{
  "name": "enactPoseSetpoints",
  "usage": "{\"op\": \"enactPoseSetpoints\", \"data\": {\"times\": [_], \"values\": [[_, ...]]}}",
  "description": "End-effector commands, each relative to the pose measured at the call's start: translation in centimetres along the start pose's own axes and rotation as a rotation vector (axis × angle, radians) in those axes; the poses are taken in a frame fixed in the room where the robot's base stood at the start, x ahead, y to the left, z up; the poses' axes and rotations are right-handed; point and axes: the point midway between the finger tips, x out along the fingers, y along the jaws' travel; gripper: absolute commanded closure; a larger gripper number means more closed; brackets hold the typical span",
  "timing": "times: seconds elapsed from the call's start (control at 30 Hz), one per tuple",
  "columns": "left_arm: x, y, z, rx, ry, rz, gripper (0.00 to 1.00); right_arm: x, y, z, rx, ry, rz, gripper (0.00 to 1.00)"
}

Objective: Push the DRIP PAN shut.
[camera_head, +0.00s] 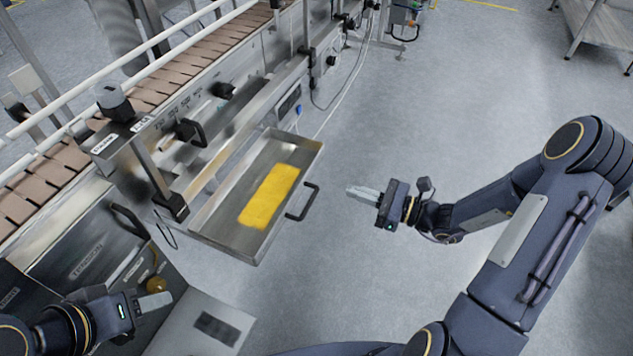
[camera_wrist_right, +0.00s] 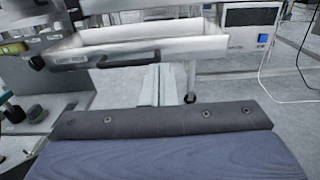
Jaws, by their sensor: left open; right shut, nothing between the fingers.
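The drip pan (camera_head: 225,240) is a shallow steel tray, standing out from the machine's side in the head view. A yellow patch (camera_head: 269,196) lies on its floor, and a dark handle (camera_head: 303,203) is on its front wall. My right gripper (camera_head: 350,190) is shut and empty, to the right of the handle with bare floor showing between. In the right wrist view its fingers (camera_wrist_right: 162,84) show below the pan's front wall (camera_wrist_right: 150,55). My left gripper (camera_head: 155,302) is open at the lower left, well away from the pan.
A conveyor (camera_head: 165,82) with brown slats runs along the machine behind the pan. A dark panel (camera_head: 90,262) marked TENSION stands at the left near my left arm. A blue plug and pale cables (camera_head: 343,95) hang beyond the pan.

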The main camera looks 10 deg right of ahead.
Motion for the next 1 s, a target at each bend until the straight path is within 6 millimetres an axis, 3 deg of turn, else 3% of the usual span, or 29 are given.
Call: {"op": "enactPoseSetpoints", "data": {"times": [0.3,0.5,1.0], "values": [[1.3,-0.6,0.7,0.0,0.0,0.0,0.51,6.9,0.2,-0.2,-0.002,-0.001,0.007,1.0],[1.8,-0.8,0.9,0.0,0.0,0.0,0.51,9.5,0.2,-0.2,-0.002,0.001,0.005,1.0],[1.8,-0.8,0.9,0.0,0.0,0.0,0.51,10.3,0.1,0.0,-0.001,0.001,0.003,1.0]]}}
